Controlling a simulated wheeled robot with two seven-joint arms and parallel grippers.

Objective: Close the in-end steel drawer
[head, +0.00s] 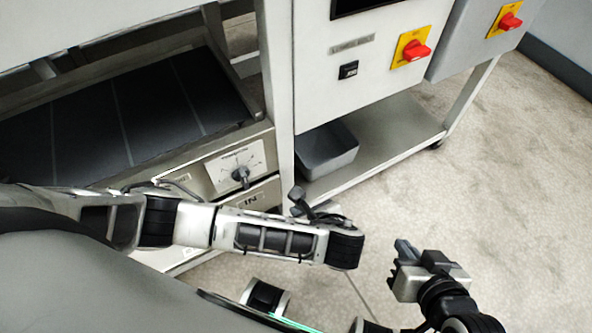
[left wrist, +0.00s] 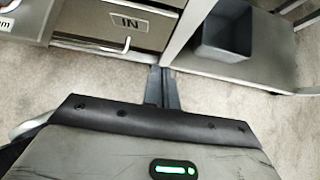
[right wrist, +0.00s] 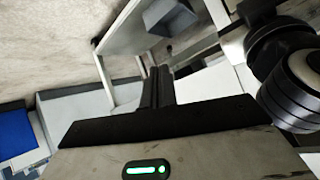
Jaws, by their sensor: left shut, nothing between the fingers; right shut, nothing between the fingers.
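The steel drawer (head: 262,196) with the IN label is low in the machine's front, below the dial panel, partly hidden by my left arm. In the left wrist view its steel front (left wrist: 95,22) carries the IN label and a thin bar handle near its lower edge. How far it stands out is hard to tell. My left gripper (head: 297,196) is shut and empty. In the left wrist view its fingertips (left wrist: 163,70) appear just below the drawer's right end; contact is not clear. My right gripper (head: 402,248) is shut and empty over open floor, away from the drawer.
A dial panel (head: 236,166) sits above the drawer. A white machine leg (head: 281,90) stands right of it. A grey bin (head: 327,151) rests on the low shelf (head: 385,135). Red switches (head: 416,51) are higher up. The floor (head: 500,200) at right is clear.

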